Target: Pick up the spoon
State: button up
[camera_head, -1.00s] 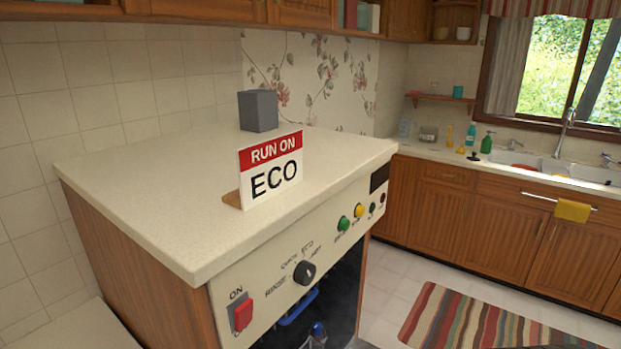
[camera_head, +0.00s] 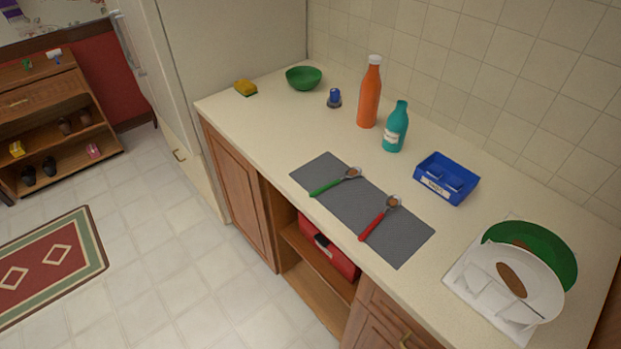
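Two spoons lie on a dark grey mat (camera_head: 392,242) on the countertop. The spoon with the green handle (camera_head: 328,187) lies toward the mat's left end, its bowl pointing right. The spoon with the red handle (camera_head: 373,225) lies nearer the mat's right end, its bowl pointing up and right. Both bowls show a brown patch. The spoons are apart from each other. My gripper is not in the picture.
Behind the mat stand an orange bottle (camera_head: 369,95), a teal bottle (camera_head: 395,129) and a blue bin (camera_head: 462,195). A green bowl (camera_head: 304,78) and a sponge (camera_head: 245,88) sit at the back left. A rack with plates (camera_head: 545,290) stands at right. The counter's left part is mostly clear.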

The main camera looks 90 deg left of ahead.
aim_at(352, 172)
jog(key=u, duration=2.9)
jog(key=z, duration=3.5)
jog(key=l+u, duration=0.1)
jog(key=u, duration=3.35)
jog(key=i+j, duration=0.15)
jog(key=i+z, duration=0.05)
jog(key=i, duration=0.05)
